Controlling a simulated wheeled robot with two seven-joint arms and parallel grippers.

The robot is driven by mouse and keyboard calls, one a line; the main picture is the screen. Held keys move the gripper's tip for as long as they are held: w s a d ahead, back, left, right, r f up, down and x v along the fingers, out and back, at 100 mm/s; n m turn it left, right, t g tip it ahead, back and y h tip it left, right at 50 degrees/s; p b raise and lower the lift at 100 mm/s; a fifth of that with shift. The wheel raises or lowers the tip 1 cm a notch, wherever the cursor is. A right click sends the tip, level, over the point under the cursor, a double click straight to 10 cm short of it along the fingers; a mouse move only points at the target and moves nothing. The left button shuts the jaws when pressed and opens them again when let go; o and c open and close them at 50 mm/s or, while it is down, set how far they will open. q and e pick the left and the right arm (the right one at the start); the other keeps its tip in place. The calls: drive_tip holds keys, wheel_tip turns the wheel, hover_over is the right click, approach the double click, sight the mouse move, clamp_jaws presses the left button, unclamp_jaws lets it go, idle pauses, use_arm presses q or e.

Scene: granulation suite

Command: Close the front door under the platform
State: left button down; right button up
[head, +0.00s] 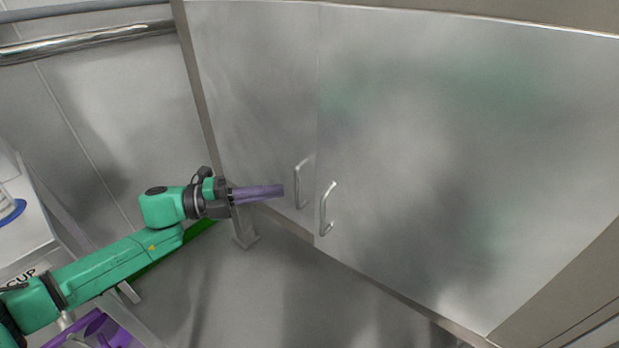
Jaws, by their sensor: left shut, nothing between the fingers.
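Two brushed-metal doors stand side by side under the platform edge: a narrower-looking left door (250,90) and a wider-looking right door (450,150). The left door has a bar handle (298,185) and the right door has a bar handle (324,210), close together on either side of the seam. Both doors look about flush with the frame; I cannot tell whether a small gap is left. My left gripper (282,191) is shut and empty, its purple fingers pointing right, just left of the left door's handle and low by that door. I cannot tell whether it touches the door. My right gripper is out of view.
A white-topped stand (25,235) with a CUP label is at the left edge. A metal rail (90,44) runs along the upper left wall. The floor before the doors is clear.

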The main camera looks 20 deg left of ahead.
sight(334, 175)
use_arm(q)
drive_tip(key=shift+w+d, duration=3.6)
drive_tip(key=shift+d, duration=0.15)
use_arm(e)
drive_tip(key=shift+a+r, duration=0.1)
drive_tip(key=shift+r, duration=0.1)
